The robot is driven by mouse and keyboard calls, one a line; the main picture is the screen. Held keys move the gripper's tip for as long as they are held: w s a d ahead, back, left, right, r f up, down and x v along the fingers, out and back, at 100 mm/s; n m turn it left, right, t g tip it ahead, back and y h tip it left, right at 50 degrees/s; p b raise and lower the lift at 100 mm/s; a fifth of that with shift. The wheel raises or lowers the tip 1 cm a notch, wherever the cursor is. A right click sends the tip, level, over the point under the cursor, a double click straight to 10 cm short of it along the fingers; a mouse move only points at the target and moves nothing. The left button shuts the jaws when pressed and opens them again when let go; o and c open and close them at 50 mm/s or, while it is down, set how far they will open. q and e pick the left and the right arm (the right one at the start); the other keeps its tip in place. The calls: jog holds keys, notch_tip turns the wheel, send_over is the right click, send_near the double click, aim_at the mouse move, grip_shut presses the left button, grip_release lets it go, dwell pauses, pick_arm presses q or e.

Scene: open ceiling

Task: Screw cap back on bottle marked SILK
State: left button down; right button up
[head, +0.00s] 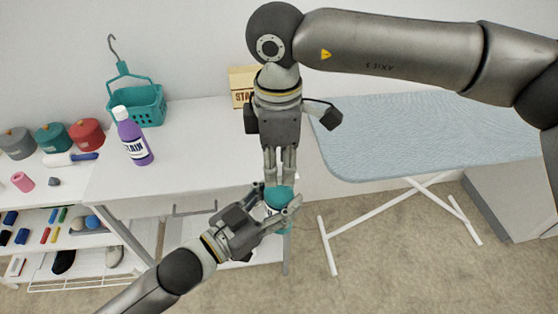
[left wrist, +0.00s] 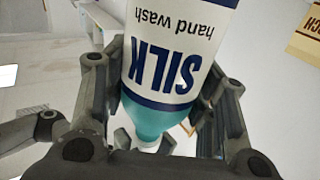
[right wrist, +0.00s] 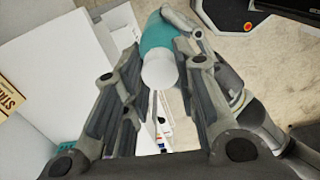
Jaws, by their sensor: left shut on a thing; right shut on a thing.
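The SILK bottle (left wrist: 165,70), teal with a white hand wash label, is between the fingers of my left gripper (head: 279,199), which is shut on it. It also shows in the head view (head: 277,192) and the right wrist view (right wrist: 156,36). The white cap (right wrist: 160,73) is between the fingertips of my right gripper (head: 279,179), which is shut on it directly above the bottle. The cap also shows by the bottle's teal shoulder in the left wrist view (left wrist: 150,143). Fingers hide the join, so I cannot tell whether the threads are engaged.
A purple STAIN bottle (head: 133,138) stands on the white table (head: 195,140). A teal basket (head: 150,106) and a box marked STA (head: 240,84) are behind. Canisters (head: 50,137) stand at left. An ironing board (head: 425,130) is at right.

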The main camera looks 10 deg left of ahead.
jog(key=shift+s+a+m, duration=0.2)
jog(key=shift+s+m, duration=0.05)
jog(key=shift+m, duration=0.55)
jog(key=shift+w+m, duration=0.1)
jog(key=shift+m, duration=0.4)
jog(key=shift+w+d, duration=0.1)
jog(key=shift+d, duration=0.05)
jog(key=o, duration=0.7)
jog(key=shift+r, duration=0.1)
jog(key=shift+r, duration=2.25)
